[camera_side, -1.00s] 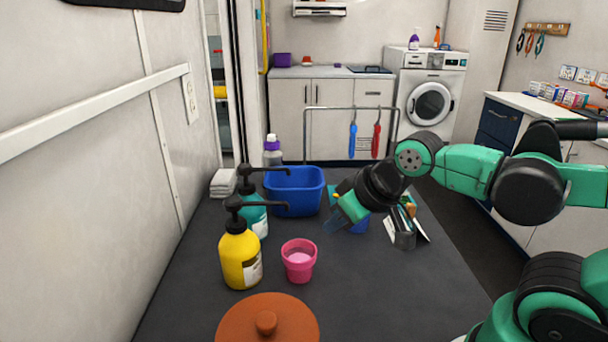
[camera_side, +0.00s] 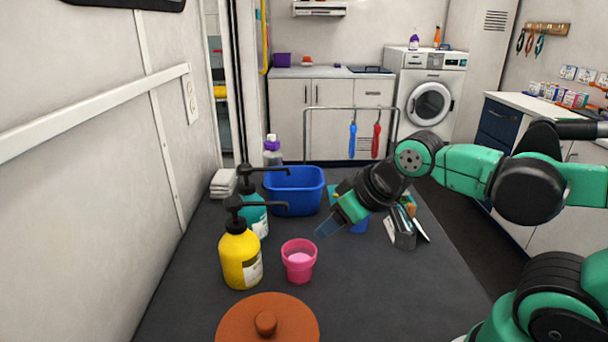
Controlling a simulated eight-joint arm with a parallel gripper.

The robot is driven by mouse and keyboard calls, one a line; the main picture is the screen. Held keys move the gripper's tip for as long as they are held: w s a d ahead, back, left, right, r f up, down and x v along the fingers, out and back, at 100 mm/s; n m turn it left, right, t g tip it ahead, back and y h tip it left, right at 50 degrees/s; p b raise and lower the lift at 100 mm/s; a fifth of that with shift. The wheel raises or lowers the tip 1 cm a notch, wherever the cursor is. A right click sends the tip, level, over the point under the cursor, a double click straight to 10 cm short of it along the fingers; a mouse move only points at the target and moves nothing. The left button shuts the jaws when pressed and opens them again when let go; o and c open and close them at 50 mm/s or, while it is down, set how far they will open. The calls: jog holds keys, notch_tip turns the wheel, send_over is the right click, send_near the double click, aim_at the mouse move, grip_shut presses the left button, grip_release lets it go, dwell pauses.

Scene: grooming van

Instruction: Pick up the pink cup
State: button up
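The pink cup (camera_side: 299,268) stands upright on the dark table, right of the yellow pump bottle, with something pale pink inside it. My gripper (camera_side: 326,229) is above the table, behind and to the right of the cup, tilted down and to the left. Its fingers look bluish and see-through, and it is apart from the cup. I cannot tell whether the fingers are open or shut.
A yellow pump bottle (camera_side: 240,258) and a teal pump bottle (camera_side: 255,215) stand left of the cup. A brown lid (camera_side: 290,318) lies in front. A blue tub (camera_side: 293,204) is behind. A small grey holder (camera_side: 403,238) stands right.

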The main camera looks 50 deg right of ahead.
jog(key=o, duration=0.7)
jog(key=n+g+y, duration=0.3)
jog(key=n+g, duration=0.1)
jog(key=n, duration=0.4)
send_near(299, 254)
jog(key=a, duration=0.2)
jog(key=s+a, duration=0.1)
jog(key=shift+f, duration=0.3)
jog(key=shift+w+d+f+n, duration=0.1)
jog(key=shift+w+f+n, duration=0.2)
jog(key=shift+f+n, duration=0.35)
jog(key=shift+x, duration=2.75)
